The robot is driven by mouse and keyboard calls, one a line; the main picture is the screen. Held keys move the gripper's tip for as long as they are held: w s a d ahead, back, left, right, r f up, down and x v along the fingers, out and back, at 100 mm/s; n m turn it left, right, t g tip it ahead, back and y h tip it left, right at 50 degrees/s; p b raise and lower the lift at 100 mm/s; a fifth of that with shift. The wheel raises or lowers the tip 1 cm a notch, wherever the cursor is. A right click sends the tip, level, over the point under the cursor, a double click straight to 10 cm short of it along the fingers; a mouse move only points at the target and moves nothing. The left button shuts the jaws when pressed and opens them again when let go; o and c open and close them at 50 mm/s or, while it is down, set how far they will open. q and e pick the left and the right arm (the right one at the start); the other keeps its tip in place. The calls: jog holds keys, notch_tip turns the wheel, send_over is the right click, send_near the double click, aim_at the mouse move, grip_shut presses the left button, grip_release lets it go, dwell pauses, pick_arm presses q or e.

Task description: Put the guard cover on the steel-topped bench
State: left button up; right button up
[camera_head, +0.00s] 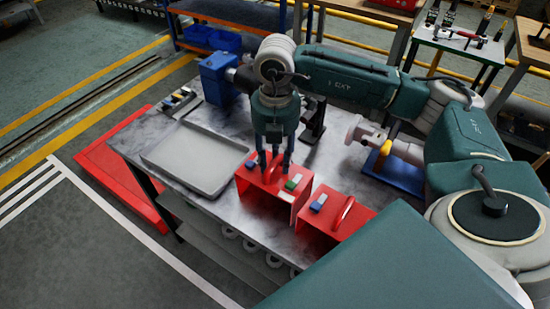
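Two red box-like covers with open fronts are near the front of a bench with a mottled grey, metal-looking top (170,172). The left red cover (257,192) is directly under my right gripper (273,174). The right red cover (345,228) shows a curved red handle on top and a blue-and-white patch. Which one is the guard cover is not clear. My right gripper points down with its fingers at the top of the left cover; they hide its handle, and I cannot tell whether they close on it. My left gripper is not in view.
A shallow grey tray (197,160) lies left of the covers. A blue box (218,78) stands at the back left, and a pump-like part on a blue base (398,172) at the right. A red floor platform (112,172) lies beside the bench. Other tables stand behind.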

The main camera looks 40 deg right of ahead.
jog(key=shift+r, duration=0.5)
notch_tip(320, 180, up, 11)
jog(key=b, duration=0.1)
jog(key=shift+r, duration=0.15)
jog(key=shift+s, duration=0.1)
dwell(0.4)
